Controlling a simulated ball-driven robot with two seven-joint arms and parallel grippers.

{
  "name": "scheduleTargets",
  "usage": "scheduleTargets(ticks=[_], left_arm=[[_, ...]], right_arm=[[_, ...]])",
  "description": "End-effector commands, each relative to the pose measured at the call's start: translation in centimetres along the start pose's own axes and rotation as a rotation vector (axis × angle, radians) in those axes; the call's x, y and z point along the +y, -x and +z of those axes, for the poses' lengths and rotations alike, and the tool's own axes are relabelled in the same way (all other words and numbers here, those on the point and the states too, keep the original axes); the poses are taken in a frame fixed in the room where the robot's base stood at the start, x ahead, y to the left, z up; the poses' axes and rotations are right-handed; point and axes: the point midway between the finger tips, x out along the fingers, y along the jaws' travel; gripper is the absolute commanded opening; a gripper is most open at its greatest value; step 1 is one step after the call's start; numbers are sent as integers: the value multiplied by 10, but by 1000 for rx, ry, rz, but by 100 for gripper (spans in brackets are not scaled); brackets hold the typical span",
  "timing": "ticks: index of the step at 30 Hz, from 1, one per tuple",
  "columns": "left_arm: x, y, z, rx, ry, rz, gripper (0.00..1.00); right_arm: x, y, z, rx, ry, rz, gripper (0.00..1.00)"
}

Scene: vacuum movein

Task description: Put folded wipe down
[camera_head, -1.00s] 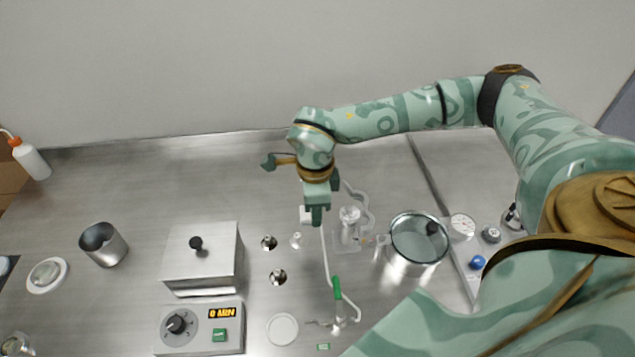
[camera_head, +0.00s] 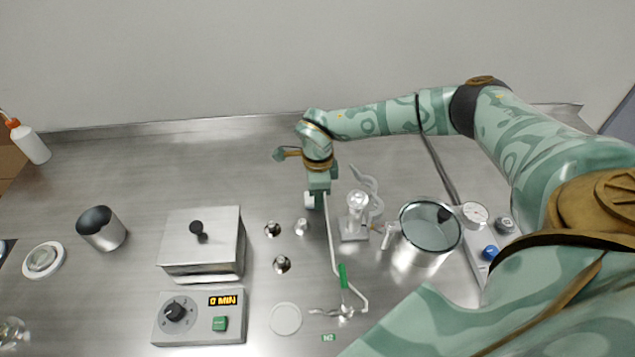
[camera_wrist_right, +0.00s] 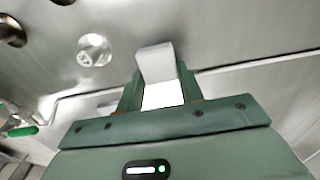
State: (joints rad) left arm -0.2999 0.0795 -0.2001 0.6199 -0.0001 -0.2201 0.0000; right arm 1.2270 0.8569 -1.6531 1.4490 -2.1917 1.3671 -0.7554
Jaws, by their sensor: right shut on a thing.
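My right gripper (camera_head: 317,199) points down over the steel bench, left of the small clear glass piece on its stand. It is shut on the folded wipe (camera_wrist_right: 158,68), a small white block between its fingers in the right wrist view. In the head view only a white edge of the wipe (camera_head: 309,200) shows beside the fingers. Whether the wipe touches the bench is hard to tell. My left gripper is not in view.
A thin tube with a green handle (camera_head: 343,276) runs just below the gripper. A glass vessel (camera_head: 430,228) stands to the right. Small metal fittings (camera_head: 273,229) and a lidded steel box (camera_head: 202,243) lie to the left. The back of the bench is clear.

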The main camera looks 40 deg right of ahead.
Motion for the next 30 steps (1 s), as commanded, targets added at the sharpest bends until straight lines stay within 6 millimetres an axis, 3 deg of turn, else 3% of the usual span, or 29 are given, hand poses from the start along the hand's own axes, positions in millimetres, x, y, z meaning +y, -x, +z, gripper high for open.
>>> scheduleTargets(ticks=[3,4,6,17,30], left_arm=[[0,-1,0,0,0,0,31],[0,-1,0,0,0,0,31],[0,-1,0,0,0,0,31],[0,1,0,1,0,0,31],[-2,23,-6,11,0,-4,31]], right_arm=[[0,-3,0,0,0,1,12],[0,-3,0,0,0,1,40],[0,-3,0,0,0,0,59],[0,4,0,-1,0,-1,59],[-1,98,0,-3,1,-4,59]])
